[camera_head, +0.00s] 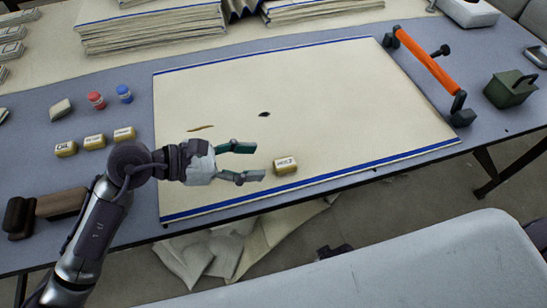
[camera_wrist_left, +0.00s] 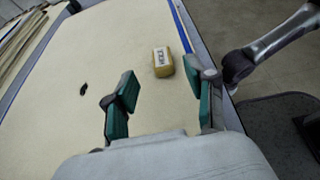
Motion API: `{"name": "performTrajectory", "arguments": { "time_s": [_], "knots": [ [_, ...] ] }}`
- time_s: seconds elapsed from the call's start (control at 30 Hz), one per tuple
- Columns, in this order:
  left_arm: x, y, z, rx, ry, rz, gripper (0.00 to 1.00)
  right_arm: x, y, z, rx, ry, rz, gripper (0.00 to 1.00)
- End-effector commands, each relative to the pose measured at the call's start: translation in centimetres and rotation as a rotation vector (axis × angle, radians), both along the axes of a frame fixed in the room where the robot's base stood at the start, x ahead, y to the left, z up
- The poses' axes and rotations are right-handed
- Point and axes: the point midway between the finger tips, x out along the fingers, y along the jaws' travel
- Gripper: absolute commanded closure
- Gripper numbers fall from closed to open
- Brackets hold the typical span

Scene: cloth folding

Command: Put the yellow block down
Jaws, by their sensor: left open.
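The yellow block (camera_head: 286,167), with dark lettering on a white label, rests on the cream cloth (camera_head: 330,110) near its front blue-striped edge. It also shows in the left wrist view (camera_wrist_left: 163,62). My left gripper (camera_head: 250,162) is open, its green fingers spread apart and pointing toward the block. The block lies just beyond the fingertips, apart from them, with nothing between the fingers. A metallic arm (camera_wrist_left: 283,32) with a dark end shows at the right of the left wrist view; its jaws cannot be made out.
Several similar yellow blocks (camera_head: 95,142) stand left of the cloth, with red (camera_head: 96,100) and blue (camera_head: 124,94) pieces behind them. An orange-handled tool (camera_head: 428,60) lies along the cloth's right side. A dark green box (camera_head: 510,90) stands farther right. The cloth's middle is mostly clear.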

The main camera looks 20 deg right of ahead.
Motion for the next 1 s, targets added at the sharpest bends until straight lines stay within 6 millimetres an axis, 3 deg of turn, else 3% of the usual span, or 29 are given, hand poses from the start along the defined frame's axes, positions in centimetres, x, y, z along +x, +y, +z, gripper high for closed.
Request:
{"name": "performTrajectory", "arguments": {
  "time_s": [0.1, 0.3, 1.0],
  "knots": [
    [-0.1, 2.0, 0.7, 0.002, -0.002, 0.001, 0.45, 0.0, 0.0, 0.0, 0.0, 0.0, 0.0, 0.6],
    [-0.1, 3.6, 1.5, 0.001, -0.001, 0.0, 0.45, 0.1, 0.0, 0.1, 0.0, 0.001, 0.0, 0.6],
    [-0.2, 3.7, 1.6, 0.0, 0.0, -0.001, 0.45, -0.1, 0.3, 0.2, 0.005, 0.001, 0.0, 0.6]
  ]
}}
